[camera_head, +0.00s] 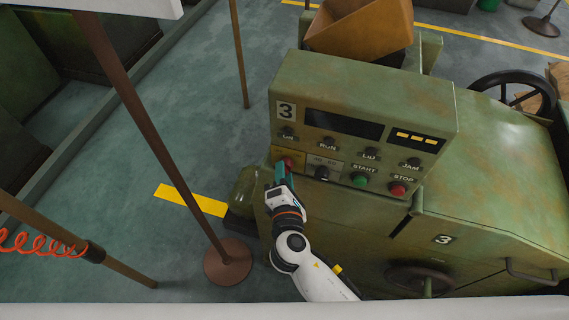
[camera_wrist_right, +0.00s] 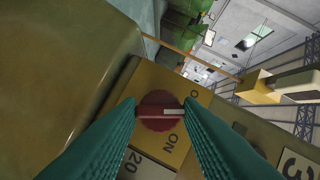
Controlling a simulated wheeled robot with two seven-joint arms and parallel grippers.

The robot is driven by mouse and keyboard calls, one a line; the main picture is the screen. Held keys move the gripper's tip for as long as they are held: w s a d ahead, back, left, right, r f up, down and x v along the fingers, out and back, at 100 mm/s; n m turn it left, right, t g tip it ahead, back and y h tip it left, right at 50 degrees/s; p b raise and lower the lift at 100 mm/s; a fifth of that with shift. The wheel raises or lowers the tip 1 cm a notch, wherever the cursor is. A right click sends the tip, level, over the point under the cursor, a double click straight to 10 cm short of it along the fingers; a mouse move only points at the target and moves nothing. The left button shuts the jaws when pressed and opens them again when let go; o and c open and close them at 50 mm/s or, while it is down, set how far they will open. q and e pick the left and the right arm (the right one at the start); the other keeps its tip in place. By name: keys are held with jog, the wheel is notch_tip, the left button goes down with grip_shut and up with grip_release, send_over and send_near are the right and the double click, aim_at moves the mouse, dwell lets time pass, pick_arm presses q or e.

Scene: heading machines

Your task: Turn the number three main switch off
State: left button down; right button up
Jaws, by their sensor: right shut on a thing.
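The number three machine's control panel (camera_head: 340,130) is green and carries a "3" plate (camera_head: 286,111). The main switch is a red rotary knob on a yellow plate (camera_head: 291,158) at the panel's lower left. My right gripper (camera_head: 284,168) is shut on the red knob (camera_wrist_right: 160,112), with a teal finger on each side of it in the right wrist view. The knob's white mark points right there, between "ON" below and a partly hidden label starting with "O" above. My left gripper is not in view.
A black knob (camera_head: 322,173), green START button (camera_head: 360,180) and red STOP button (camera_head: 397,189) sit close to the right of the switch. A brown post on a round base (camera_head: 228,262) stands to the left. An orange hopper (camera_head: 360,28) is behind the panel.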

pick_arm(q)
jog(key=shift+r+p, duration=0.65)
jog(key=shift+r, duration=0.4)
pick_arm(e)
jog(key=shift+r+n+g+h, duration=0.1)
jog(key=shift+n+g+h, duration=0.35)
jog(key=shift+n, duration=0.75)
jog(key=o, duration=1)
jog(key=shift+w, duration=0.1)
pick_arm(q)
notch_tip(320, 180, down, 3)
jog(key=b, duration=0.3)
pick_arm(e)
jog(key=v, duration=1.2)
jog(key=shift+a+r, duration=0.1)
jog(key=shift+r, duration=0.05)
